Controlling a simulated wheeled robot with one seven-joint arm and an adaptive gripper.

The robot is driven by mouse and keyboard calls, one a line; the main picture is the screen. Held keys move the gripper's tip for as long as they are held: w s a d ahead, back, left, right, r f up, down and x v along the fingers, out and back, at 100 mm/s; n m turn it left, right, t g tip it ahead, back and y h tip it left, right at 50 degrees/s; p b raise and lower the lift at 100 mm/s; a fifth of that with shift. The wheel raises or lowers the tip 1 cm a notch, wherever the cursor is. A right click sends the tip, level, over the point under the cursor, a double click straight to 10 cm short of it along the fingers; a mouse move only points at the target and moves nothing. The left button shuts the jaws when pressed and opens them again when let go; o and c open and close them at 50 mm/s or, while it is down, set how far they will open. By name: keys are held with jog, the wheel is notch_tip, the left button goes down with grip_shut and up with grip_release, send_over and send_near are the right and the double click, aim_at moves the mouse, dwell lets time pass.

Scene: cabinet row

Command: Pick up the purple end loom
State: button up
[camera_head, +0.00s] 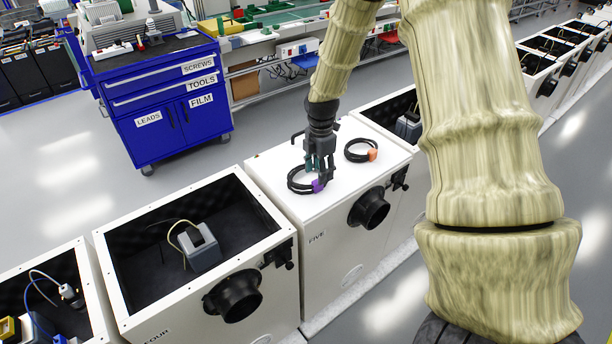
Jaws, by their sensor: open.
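The purple end loom is a black cable coil (293,183) with a purple end (318,186). It lies on the white top of the cabinet marked FIVE, near its front left part. My gripper (320,177) points down right over the purple end, with its jaws open. The fingers overlap the right side of the coil in this view. I cannot tell whether they touch it. Part of the coil is hidden behind the fingers.
A second black coil with an orange end (372,155) lies to the right on the same white cabinet top (277,165). The open FOUR cabinet (150,318) at left holds a grey device (200,249). A blue tool cart (160,95) stands behind.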

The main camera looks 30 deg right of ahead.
aim_at(315, 188)
jog(key=shift+f+p, duration=0.8)
jog(key=shift+f, duration=1.8)
grip_shut()
